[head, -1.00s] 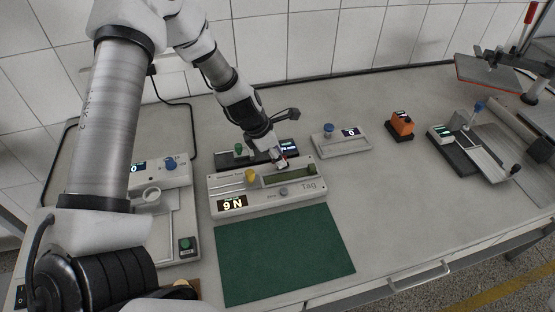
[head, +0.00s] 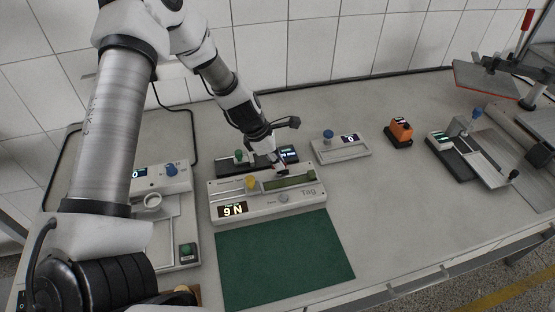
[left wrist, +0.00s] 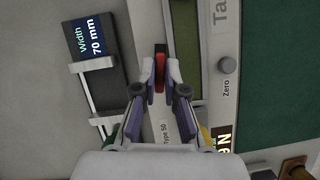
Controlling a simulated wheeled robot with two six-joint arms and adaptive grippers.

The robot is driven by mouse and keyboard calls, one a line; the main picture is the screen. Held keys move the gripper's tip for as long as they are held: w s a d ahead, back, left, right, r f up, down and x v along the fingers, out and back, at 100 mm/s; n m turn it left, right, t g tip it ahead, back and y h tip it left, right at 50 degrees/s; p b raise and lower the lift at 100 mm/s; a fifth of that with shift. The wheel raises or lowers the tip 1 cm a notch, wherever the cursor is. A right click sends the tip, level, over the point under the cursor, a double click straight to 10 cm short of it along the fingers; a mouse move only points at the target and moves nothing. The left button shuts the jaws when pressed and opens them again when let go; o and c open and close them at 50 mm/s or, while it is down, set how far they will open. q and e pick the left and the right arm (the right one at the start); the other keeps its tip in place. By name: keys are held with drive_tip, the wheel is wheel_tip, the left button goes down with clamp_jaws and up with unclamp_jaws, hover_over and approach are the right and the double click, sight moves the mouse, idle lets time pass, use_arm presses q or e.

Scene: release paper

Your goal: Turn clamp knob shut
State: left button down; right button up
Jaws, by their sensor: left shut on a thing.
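My left gripper (head: 281,168) is over the back edge of the grey Tag tester (head: 268,206). In the left wrist view its fingers (left wrist: 160,82) are closed on a small red and black piece (left wrist: 160,68); what that piece belongs to is unclear. A yellow knob (head: 251,183) stands on the tester left of the gripper, apart from it. A small grey Zero knob (head: 284,198) is on the tester's front; it also shows in the left wrist view (left wrist: 227,65). Which knob is the clamp knob cannot be told. My right gripper is out of view.
Behind the tester is a dark width gauge (head: 289,153) with a green knob (head: 238,155). A grey device with a blue knob (head: 328,134), an orange unit (head: 400,130) and a slide fixture (head: 480,150) stand to the right. A green mat (head: 285,258) lies in front.

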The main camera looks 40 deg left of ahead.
use_arm(q)
drive_tip(key=m, duration=0.2)
drive_tip(key=m+g+p, duration=0.1)
drive_tip(key=m, duration=0.1)
drive_tip(key=shift+m+g+h, duration=0.3)
drive_tip(key=m, duration=0.1)
drive_tip(key=m+g, duration=0.1)
drive_tip(key=m, duration=0.1)
drive_tip(key=shift+w+f+m, duration=0.1)
drive_tip(key=shift+f+m, duration=0.05)
drive_tip(key=shift+m, duration=0.15)
drive_tip(key=m+g, duration=0.1)
drive_tip(key=m, duration=0.2)
drive_tip(key=shift+m+g, duration=0.3)
drive_tip(key=shift+g, duration=0.1)
drive_tip(key=shift+w+m+g+y+b, duration=0.1)
drive_tip(key=shift+m+g+y+b, duration=0.45)
drive_tip(key=shift+m, duration=1.45)
drive_tip(key=c, duration=1.2)
unclamp_jaws()
drive_tip(key=shift+c, duration=0.2)
drive_tip(key=shift+w, duration=0.1)
